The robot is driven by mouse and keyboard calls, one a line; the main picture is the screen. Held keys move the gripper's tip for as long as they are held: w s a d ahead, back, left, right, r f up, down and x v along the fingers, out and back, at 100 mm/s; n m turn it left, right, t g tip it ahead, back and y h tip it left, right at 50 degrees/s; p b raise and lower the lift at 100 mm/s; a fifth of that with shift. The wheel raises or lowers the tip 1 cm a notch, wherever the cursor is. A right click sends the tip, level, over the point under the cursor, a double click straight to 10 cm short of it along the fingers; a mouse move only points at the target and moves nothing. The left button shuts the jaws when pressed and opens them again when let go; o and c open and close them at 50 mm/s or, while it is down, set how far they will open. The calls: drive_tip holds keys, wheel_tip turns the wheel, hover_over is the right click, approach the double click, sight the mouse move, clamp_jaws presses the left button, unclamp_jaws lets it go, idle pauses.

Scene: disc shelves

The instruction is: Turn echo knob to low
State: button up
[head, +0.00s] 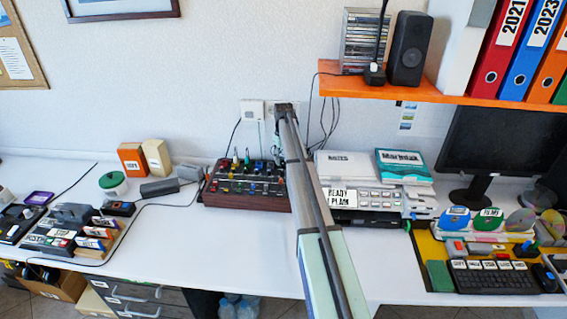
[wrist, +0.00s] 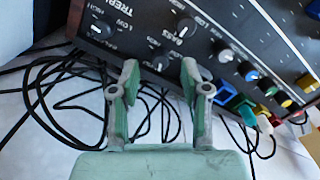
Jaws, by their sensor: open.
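The audio mixer (head: 245,202) is a dark box with wood-coloured sides and several knobs, on the desk left of my arm. In the wrist view its dark panel (wrist: 140,22) fills the top, with "TREBLE" and "BASS" lettering. A black knob (wrist: 101,28) with "LOW" and "HIGH" marks is at the left; the bass knob (wrist: 186,27) is further right. A smaller black knob (wrist: 161,63) shows between my fingertips. I cannot read which knob is echo. My gripper (wrist: 160,72) is open and empty, its fingertips at the panel's near edge; contact cannot be told.
Black cables (wrist: 60,95) lie tangled below the panel in the wrist view. Coloured plugs (wrist: 240,110) stick out at the right. A stack of devices and books (head: 350,195) stands right of my arm. The desk front (head: 200,250) is clear.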

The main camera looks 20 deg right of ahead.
sight(283, 165)
drive_tip(key=shift+s+r, duration=0.1)
drive_tip(key=shift+r, duration=2.6)
